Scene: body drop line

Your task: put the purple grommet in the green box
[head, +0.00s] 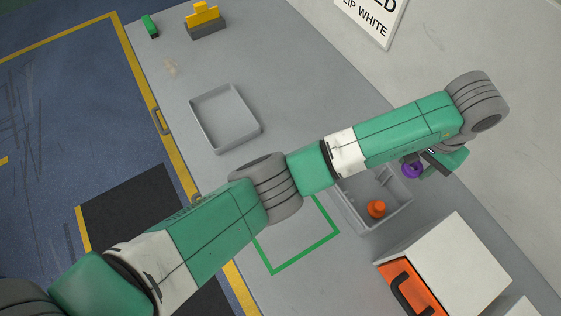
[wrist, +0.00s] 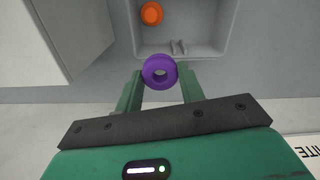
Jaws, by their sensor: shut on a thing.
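The wrist view shows the grommet (wrist: 158,72) between the two green fingertips of my gripper (wrist: 160,77). It is above the grey surface, just outside the bin's edge in that view. The green box is a green outline (head: 305,253) marked flat on the grey table, left of the bin. My arm covers its upper part; the visible inside is bare.
The grey bin (head: 352,212) holds an orange piece (head: 376,209), also in the wrist view (wrist: 151,14). A white box with an orange front (head: 455,265) stands below the bin. An empty grey tray (head: 226,118), a yellow-and-grey object (head: 205,20) and a green piece (head: 150,26) lie farther off.

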